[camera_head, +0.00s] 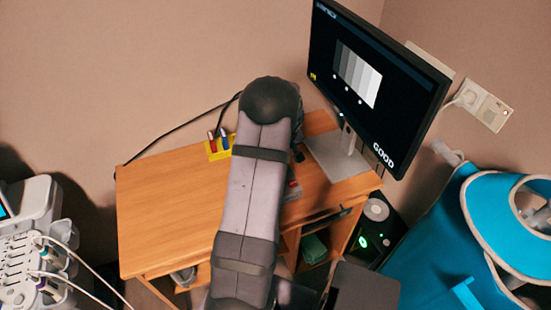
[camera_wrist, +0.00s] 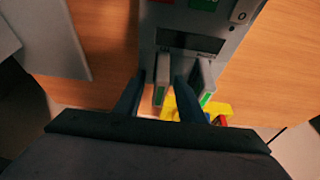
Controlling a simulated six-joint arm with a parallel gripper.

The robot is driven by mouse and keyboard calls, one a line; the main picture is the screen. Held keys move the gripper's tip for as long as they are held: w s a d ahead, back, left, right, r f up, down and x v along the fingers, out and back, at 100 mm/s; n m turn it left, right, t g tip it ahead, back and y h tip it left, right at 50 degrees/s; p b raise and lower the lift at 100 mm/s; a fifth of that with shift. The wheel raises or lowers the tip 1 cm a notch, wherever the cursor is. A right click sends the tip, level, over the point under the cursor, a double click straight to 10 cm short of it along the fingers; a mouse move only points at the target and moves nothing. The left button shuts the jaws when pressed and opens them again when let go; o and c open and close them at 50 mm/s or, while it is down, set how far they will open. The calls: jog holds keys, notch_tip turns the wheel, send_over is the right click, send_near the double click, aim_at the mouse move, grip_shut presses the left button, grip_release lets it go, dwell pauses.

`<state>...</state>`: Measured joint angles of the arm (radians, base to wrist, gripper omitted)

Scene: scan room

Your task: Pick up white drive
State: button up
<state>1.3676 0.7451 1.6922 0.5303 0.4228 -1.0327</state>
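In the wrist view, a grey device (camera_wrist: 190,42) with a dark display has two pale, green-marked drives at its lower edge. The left white drive (camera_wrist: 160,88) lies between the two dark fingers of my gripper (camera_wrist: 158,92). A narrow gap seems to show on each side of it, so the gripper looks open around it. The right pale drive (camera_wrist: 205,82) is just outside the right finger. In the head view my arm hides the gripper and the drives; only a sliver of the device (camera_head: 292,190) shows beside the arm.
A yellow holder (camera_head: 217,149) with red and blue sticks stands on the wooden desk (camera_head: 165,205); it also shows in the wrist view (camera_wrist: 218,108). A monitor (camera_head: 375,85) on a grey base (camera_head: 335,157) is at the right. The desk's left part is clear.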

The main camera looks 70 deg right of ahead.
grip_shut()
notch_tip(320, 180, up, 10)
jog(key=shift+w+d+r+b, duration=0.1)
jog(key=shift+b, duration=0.75)
jog(key=w+d+p, duration=0.4)
jog(key=w, duration=0.3)
jog(key=w+d+f+p, duration=0.1)
jog(key=w+d+p, duration=0.3)
jog(key=w, duration=0.3)
jog(key=shift+w+f+p, duration=0.2)
jog(key=shift+w+p, duration=0.1)
jog(key=shift+p, duration=0.05)
